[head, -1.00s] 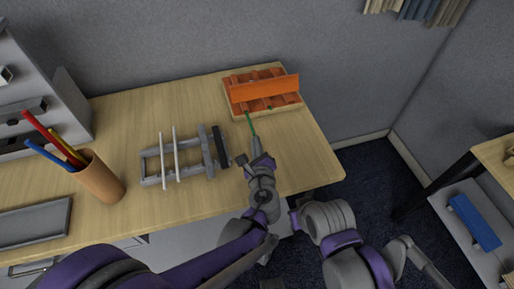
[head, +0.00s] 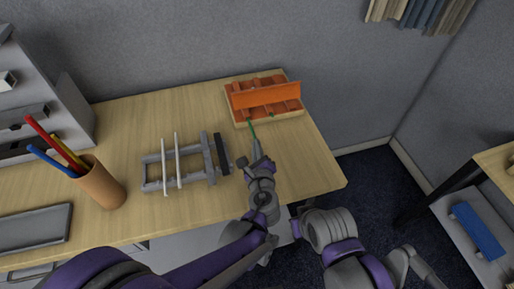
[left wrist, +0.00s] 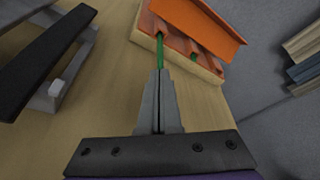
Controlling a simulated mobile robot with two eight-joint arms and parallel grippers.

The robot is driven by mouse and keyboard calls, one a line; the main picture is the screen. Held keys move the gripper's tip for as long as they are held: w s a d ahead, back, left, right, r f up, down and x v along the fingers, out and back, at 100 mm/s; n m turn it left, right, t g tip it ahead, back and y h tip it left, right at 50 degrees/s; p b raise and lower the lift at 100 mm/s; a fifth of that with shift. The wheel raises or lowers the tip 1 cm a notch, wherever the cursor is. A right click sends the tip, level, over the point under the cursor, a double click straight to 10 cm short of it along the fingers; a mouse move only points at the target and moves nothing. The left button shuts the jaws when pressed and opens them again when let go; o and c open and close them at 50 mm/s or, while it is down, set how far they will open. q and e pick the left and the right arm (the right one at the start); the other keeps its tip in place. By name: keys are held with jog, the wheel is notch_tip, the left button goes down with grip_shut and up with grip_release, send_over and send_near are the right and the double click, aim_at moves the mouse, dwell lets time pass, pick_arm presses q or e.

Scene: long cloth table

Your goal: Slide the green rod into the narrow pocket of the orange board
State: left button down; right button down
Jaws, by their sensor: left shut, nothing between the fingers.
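The green rod (head: 251,128) lies with its far end at the near side of the orange board (head: 265,96). In the left wrist view, the rod (left wrist: 161,52) runs from my fingertips into a channel of the board (left wrist: 205,33). A raised orange panel covers part of the channels, so how deep the rod sits is hidden. My left gripper (head: 255,141) is shut and empty, its tips right at the rod's near end; whether they touch is unclear. It also shows in the left wrist view (left wrist: 160,76). My right gripper is not in view.
A grey rack (head: 180,162) with white bars and a black bar stands left of my left gripper. A cup with coloured pencils (head: 101,184) and a grey tray (head: 34,227) are farther left. The table's right edge is close to the board.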

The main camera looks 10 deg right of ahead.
aim_at(250, 136)
pick_arm(q)
jog(key=shift+w+a, duration=0.1)
jog(key=shift+w, duration=3.9)
jog(key=shift+s, duration=1.55)
jog(key=v, duration=1)
jog(key=shift+s+r, duration=0.1)
jog(key=shift+s, duration=0.15)
